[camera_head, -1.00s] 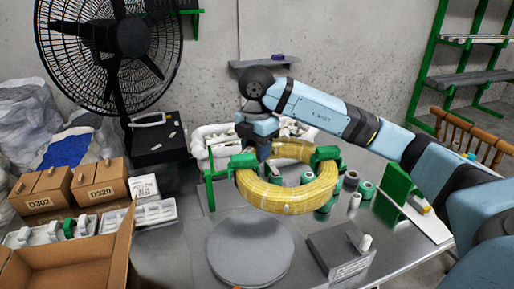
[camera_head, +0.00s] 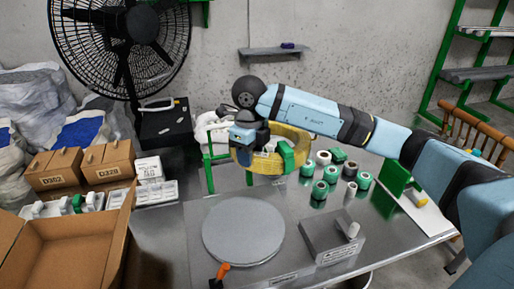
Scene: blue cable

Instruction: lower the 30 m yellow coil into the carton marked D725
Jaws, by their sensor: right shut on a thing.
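The yellow coil (camera_head: 262,166) hangs above the back of the metal table, with a green piece (camera_head: 287,156) at its right side. My right gripper (camera_head: 247,154) is shut on the coil at its left part. The gripper and wrist hide part of the ring. An open, empty-looking brown carton (camera_head: 72,250) stands at the lower left, cut by the frame edge. No marking shows on it, so I cannot tell whether it is D725. My left gripper is not in view.
Two closed cartons (camera_head: 108,163) and white trays (camera_head: 157,193) stand at the left. A round grey disc (camera_head: 243,231), a grey block (camera_head: 331,236) and several green-and-white spools (camera_head: 319,190) are on the table. An orange-handled tool (camera_head: 221,272) lies at the front edge.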

